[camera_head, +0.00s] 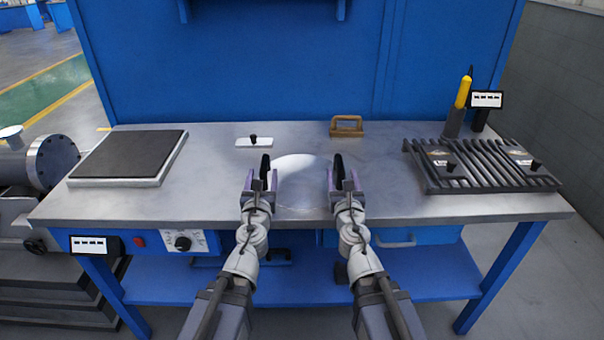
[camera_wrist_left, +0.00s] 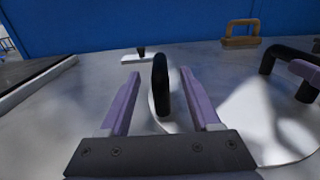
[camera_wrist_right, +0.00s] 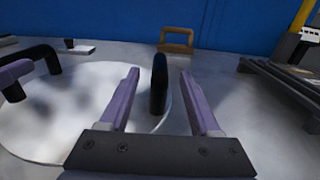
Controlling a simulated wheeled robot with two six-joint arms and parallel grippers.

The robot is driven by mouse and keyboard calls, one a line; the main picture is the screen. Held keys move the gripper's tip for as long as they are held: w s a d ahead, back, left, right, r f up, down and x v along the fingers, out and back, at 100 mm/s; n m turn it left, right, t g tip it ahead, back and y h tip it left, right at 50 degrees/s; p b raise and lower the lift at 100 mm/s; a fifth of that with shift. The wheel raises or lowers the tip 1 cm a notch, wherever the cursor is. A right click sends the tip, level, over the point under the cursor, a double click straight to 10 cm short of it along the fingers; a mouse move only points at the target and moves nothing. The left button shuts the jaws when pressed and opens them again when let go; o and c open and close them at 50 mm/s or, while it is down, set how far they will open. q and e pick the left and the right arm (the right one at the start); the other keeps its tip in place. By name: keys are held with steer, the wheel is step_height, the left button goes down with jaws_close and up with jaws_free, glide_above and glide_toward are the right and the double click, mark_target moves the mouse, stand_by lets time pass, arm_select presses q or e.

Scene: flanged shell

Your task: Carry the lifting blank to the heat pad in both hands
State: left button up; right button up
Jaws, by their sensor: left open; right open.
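The lifting blank (camera_head: 302,178) is a pale round metal disc with two black upright handles, lying flat on the steel bench. My left gripper (camera_head: 259,181) is open at the left handle (camera_head: 265,166); in the left wrist view this handle (camera_wrist_left: 161,85) stands between the fingers, with gaps on both sides. My right gripper (camera_head: 343,181) is open at the right handle (camera_head: 338,165); in the right wrist view that handle (camera_wrist_right: 158,85) also stands between open fingers. The heat pad (camera_head: 128,153) is a dark square slab on a pale base at the bench's left end.
A small white plate with a black knob (camera_head: 254,142) lies behind the blank. A wooden handled block (camera_head: 346,125) stands at the back. A dark slatted rack (camera_head: 480,168) fills the right end. A yellow-handled tool (camera_head: 463,93) stands behind it. The bench between blank and pad is clear.

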mark_target(265, 157)
steer(key=shift+s, duration=0.1)
arm_select(q)
steer(key=shift+w, duration=0.1)
steer(key=w, duration=0.7)
steer(key=shift+w, duration=0.3)
arm_select(e)
steer(key=w, duration=0.8)
steer(key=shift+s, duration=0.1)
arm_select(q)
steer(key=shift+c, duration=0.3)
arm_select(e)
steer(key=shift+c, duration=0.3)
arm_select(q)
jaws_close()
arm_select(e)
jaws_close()
steer(key=shift+r, duration=0.1)
